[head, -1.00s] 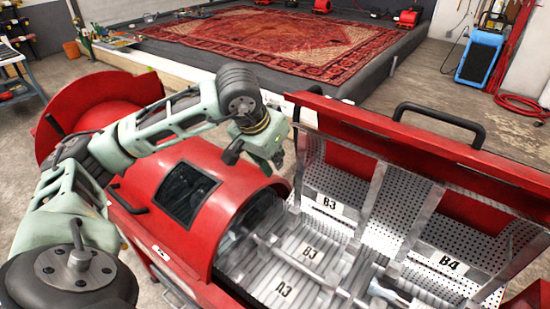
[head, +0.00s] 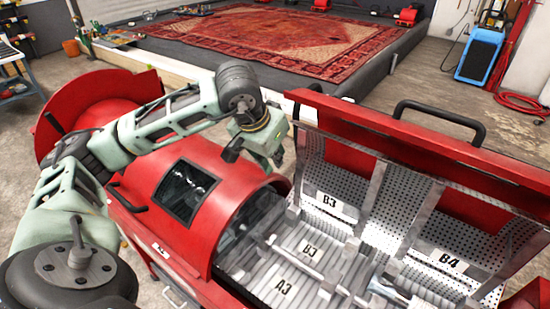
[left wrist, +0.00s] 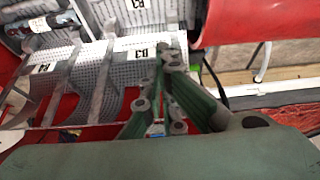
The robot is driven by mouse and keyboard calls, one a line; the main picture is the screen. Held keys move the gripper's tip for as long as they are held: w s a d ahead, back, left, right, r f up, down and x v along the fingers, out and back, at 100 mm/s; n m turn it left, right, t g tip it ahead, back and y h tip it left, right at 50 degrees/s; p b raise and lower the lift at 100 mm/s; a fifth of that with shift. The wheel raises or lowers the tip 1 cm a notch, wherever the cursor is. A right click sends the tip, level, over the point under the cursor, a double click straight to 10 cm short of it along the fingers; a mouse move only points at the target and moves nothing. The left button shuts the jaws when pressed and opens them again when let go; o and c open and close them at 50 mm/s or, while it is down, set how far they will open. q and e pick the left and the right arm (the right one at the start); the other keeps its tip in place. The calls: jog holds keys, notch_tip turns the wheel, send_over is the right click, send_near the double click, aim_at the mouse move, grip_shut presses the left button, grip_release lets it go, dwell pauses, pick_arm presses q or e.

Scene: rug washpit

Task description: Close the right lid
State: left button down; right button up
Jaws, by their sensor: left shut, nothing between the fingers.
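The red machine has its right lid (head: 395,128) standing open, tilted up along the back of the open right bay. A black bar handle (head: 440,117) is on the lid's upper edge. My left gripper (head: 262,160) is shut and empty, above the left end of the open bay and left of the open lid. It appears apart from the lid, though the exact gap is hard to judge. In the left wrist view the green fingers (left wrist: 168,65) are close together in front of the labelled perforated panels. My right gripper is not in view.
The rounded left lid (head: 190,190) with a dark window is down over the left bay. The right bay shows ribbed metal compartments (head: 310,260) labelled A3, B3 and B4. A patterned red rug (head: 260,45) lies behind. A blue machine (head: 481,55) stands at the back right.

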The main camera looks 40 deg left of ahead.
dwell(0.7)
pick_arm(q)
jog(key=v, duration=1.2)
